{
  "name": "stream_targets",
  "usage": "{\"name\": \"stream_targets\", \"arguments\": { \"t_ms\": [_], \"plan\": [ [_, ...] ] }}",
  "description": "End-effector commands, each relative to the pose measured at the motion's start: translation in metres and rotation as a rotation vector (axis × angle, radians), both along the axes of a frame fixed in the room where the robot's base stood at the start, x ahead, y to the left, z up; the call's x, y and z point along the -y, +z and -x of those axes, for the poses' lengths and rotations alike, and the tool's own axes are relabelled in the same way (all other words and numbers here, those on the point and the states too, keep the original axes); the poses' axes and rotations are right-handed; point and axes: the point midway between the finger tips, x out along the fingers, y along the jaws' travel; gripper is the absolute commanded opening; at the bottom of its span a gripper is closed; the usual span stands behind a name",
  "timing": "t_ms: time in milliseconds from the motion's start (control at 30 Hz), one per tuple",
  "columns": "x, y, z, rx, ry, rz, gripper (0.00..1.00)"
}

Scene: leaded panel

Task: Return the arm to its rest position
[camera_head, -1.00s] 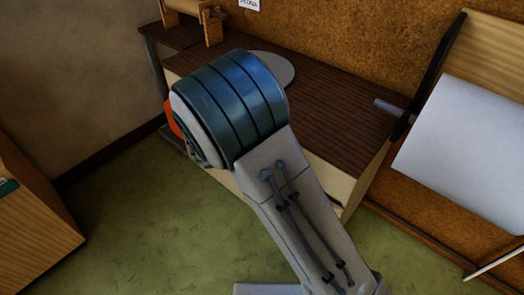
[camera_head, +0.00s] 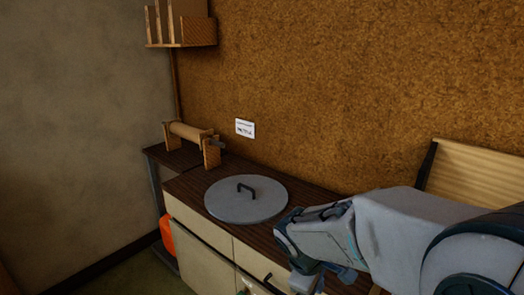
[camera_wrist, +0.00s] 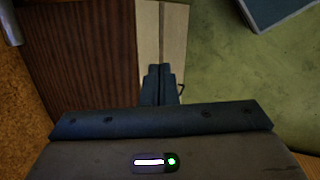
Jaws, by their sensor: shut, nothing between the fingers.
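My gripper (camera_wrist: 160,72) shows in the wrist view, its two dark fingers together with nothing between them. It points over the pale cabinet front, between the dark worktop and the green floor. In the head view my arm reaches in from the lower right, its wrist end in front of the cabinet and close to the worktop's front edge in the picture. The fingers are hard to make out there. How far the gripper is from the cabinet, I cannot tell.
The dark worktop (camera_head: 183,187) bears a round grey lid (camera_head: 246,204) with a black handle. A wooden roller stand (camera_head: 210,152) is behind it at left. A wooden shelf (camera_head: 195,33) hangs above on the cork wall (camera_head: 330,80).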

Motion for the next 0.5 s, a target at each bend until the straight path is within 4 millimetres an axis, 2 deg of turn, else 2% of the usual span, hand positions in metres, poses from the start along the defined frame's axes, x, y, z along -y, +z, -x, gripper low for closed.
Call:
{"name": "stream_targets", "arguments": {
  "t_ms": [33, 200, 333, 500],
  "plan": [
    [0.009, 0.017, 0.013, 0.026, -0.106, -0.057, 0.00],
    [0.024, 0.051, 0.056, 0.096, -0.445, -0.241, 0.00],
    [0.028, 0.069, 0.083, 0.141, -0.666, -0.361, 0.00],
    [0.026, 0.082, 0.104, 0.179, -0.847, -0.463, 0.00]
  ]
}}
